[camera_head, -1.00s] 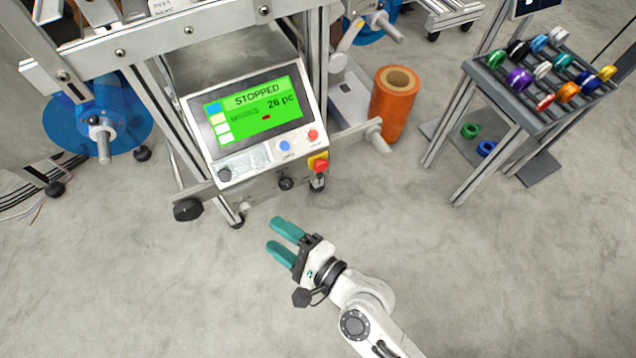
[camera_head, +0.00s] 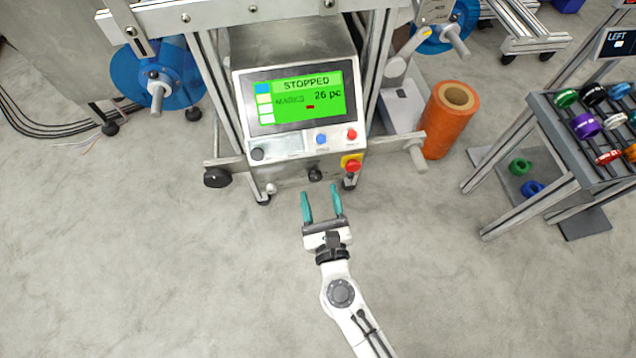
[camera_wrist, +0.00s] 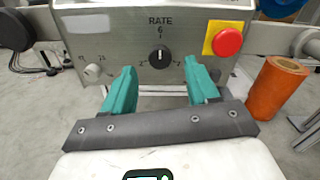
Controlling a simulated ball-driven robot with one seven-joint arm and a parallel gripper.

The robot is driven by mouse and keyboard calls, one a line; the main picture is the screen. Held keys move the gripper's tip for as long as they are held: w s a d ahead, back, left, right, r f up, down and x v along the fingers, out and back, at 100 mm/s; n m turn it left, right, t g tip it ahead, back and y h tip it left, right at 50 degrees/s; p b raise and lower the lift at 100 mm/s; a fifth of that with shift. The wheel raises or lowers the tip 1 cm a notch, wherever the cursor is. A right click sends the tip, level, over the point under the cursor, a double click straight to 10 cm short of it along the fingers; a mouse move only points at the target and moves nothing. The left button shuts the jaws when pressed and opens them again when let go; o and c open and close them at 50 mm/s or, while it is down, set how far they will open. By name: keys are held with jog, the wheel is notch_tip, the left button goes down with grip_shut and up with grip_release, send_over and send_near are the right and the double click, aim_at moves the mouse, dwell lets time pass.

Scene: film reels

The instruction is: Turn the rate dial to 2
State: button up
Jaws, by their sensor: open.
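The rate dial (camera_wrist: 160,58) is a black knob on the metal front panel, under the word RATE. In the head view the dial (camera_head: 315,174) is a small dark knob below the screen. My gripper (camera_head: 321,190) is open and empty, just in front of and below the panel. In the wrist view its teal fingers (camera_wrist: 159,72) stand left and right of the dial, apparently short of it.
A red stop button (camera_wrist: 228,41) on a yellow plate is right of the dial. A pale knob (camera_wrist: 93,72) is to its left. The screen (camera_head: 300,98) reads STOPPED, 26 pc. An orange roll (camera_head: 447,125) stands at right, near a rack of colored reels (camera_head: 545,105).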

aim_at(316, 179)
jog(key=shift+x, duration=1.8)
jog(key=shift+c, duration=0.3)
jog(key=c, duration=1)
